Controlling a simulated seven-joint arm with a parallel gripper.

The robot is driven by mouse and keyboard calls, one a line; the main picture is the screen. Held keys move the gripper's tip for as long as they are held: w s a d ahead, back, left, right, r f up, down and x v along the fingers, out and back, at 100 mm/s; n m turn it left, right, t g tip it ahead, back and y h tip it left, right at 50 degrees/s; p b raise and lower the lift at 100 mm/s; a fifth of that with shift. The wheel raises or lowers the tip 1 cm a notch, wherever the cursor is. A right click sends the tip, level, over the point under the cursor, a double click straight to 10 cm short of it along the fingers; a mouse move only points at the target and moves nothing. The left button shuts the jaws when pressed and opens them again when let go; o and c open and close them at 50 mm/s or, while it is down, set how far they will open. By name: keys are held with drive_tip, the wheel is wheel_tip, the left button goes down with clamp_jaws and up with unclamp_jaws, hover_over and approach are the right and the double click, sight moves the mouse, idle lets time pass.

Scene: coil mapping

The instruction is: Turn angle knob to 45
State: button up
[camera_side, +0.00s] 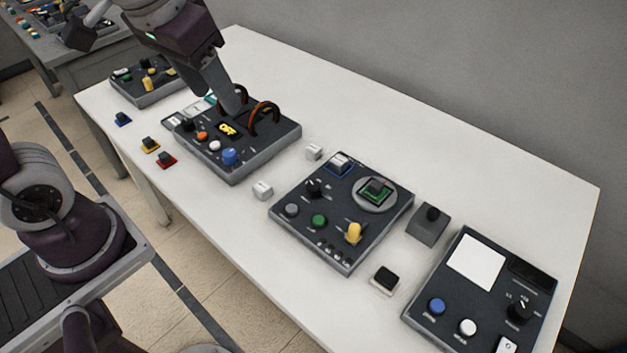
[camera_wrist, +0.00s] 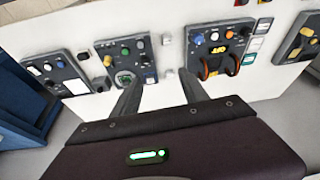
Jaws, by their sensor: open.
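Several dark control panels stand in a row on a white table, and no label reading "angle" is legible. A black knob with small white marks around it (camera_side: 519,312) sits on the right panel (camera_side: 538,292) in the side view. Another black knob (camera_side: 314,189) sits on the middle panel (camera_side: 290,232). I cannot tell which is the angle knob, nor its setting. My gripper (camera_side: 233,104) is open and empty; in the side view its fingers overlap the panel with the brown loops. In the wrist view the fingers (camera_wrist: 160,78) point between that panel and the middle one.
Two brown loops (camera_side: 264,112) rise from the second panel from the left. A dark grey block with a black knob (camera_side: 429,224) stands between the middle and right panels. Small blocks lie loose on the table (camera_side: 480,182). The table's back strip is clear.

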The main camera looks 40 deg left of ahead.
drive_tip(key=w+d+f+g, duration=0.2)
drive_tip(key=w+f, duration=0.6)
drive_tip(key=w, duration=0.1)
drive_tip(key=n+g, duration=0.2)
hover_over(314, 185)
drive_tip(key=shift+h, duration=0.3)
wheel_tip(314, 185, down, 13)
drive_tip(key=shift+a+r, duration=0.1)
wheel_tip(314, 185, down, 7)
drive_tip(key=shift+f, duration=0.15)
clamp_jaws()
